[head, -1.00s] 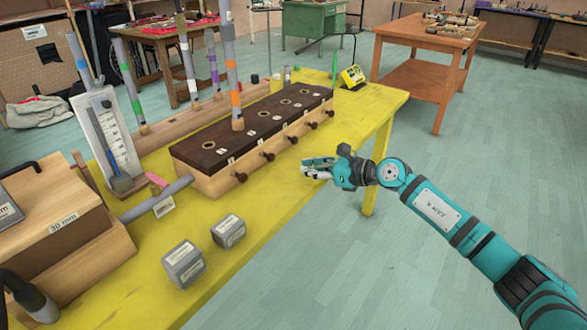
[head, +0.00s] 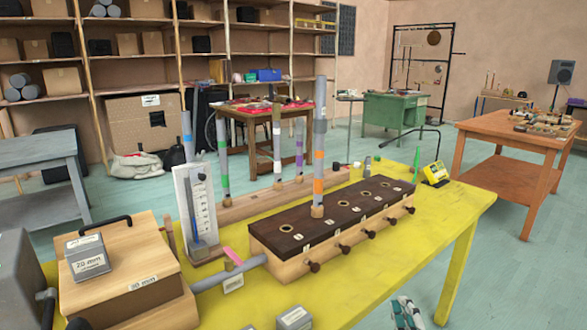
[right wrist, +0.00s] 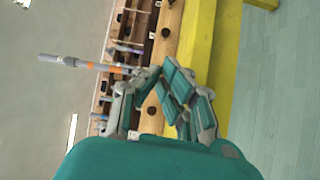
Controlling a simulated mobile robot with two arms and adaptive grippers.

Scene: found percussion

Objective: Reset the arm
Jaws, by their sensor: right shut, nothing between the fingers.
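My right gripper (head: 405,314) shows at the bottom edge of the head view, in front of the yellow table (head: 400,225), mostly cut off. In the right wrist view my right gripper (right wrist: 163,78) is shut and empty, with the table edge and the wooden pipe chest (right wrist: 168,45) beyond it. The pipe chest (head: 290,238) has a dark top with several holes and knobs along its front. My left gripper is not in view.
A wooden box with a handle (head: 120,255) and a grey block (head: 294,318) are on the table's left part. More banded pipes stand on a rail (head: 260,203) behind the chest. A wooden table (head: 520,135) stands right; the floor between is clear.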

